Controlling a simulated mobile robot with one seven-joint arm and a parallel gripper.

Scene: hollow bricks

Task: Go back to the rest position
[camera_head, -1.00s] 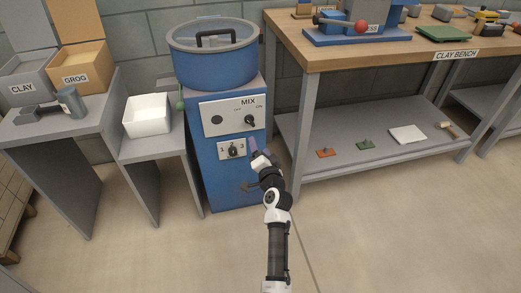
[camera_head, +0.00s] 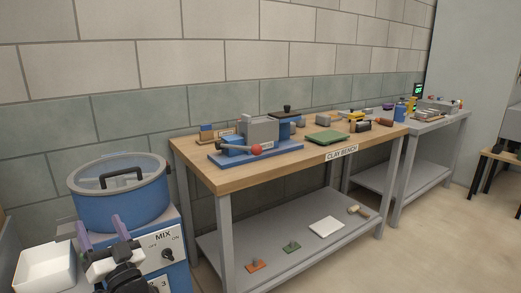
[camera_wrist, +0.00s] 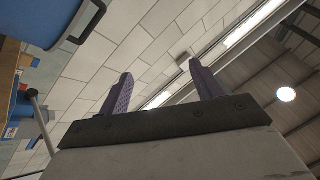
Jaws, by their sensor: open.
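My gripper (camera_head: 102,228) is at the lower left of the head view, in front of the blue mixer (camera_head: 125,207). Its two purple fingers point up and stand apart, with nothing between them. In the wrist view my gripper (camera_wrist: 158,90) is also open and empty, facing the wall and ceiling. The wrist hides part of the mixer's front panel. No rest position marker shows.
The clay bench (camera_head: 230,181) stands right of the mixer, with a press (camera_head: 258,140) on top. A white bin (camera_head: 43,270) is at the lower left. A grey table (camera_head: 425,127) stands further right. Open floor (camera_head: 430,250) lies at the right front.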

